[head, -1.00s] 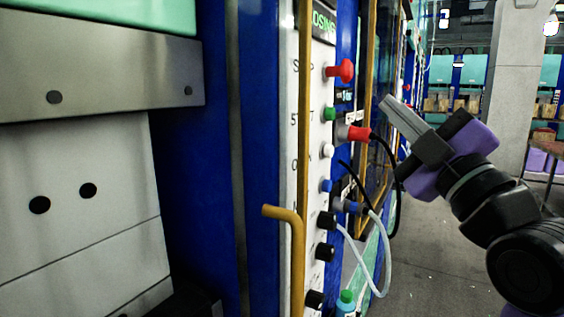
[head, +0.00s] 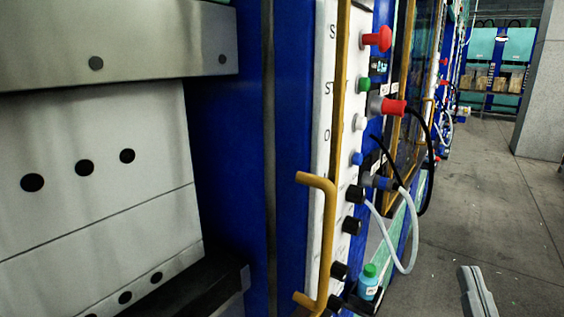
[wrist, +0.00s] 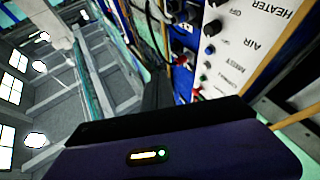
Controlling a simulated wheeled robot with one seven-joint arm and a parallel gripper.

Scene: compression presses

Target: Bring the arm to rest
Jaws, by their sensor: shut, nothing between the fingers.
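My gripper (head: 478,292) shows only by its grey fingers at the bottom edge of the head view, right of the control panel. The fingers are together with nothing between them, and they stand apart from the panel and the hoses. In the wrist view the purple and black body of my gripper (wrist: 170,150) fills the lower part. The rest of my arm is out of the head view.
A press panel (head: 325,140) carries red, green, white, blue and black knobs. A yellow handle (head: 328,235) juts out in front. A white hose (head: 410,235) and a black cable (head: 430,165) loop outward. A small bottle (head: 368,285) stands low. Open floor (head: 485,200) lies right.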

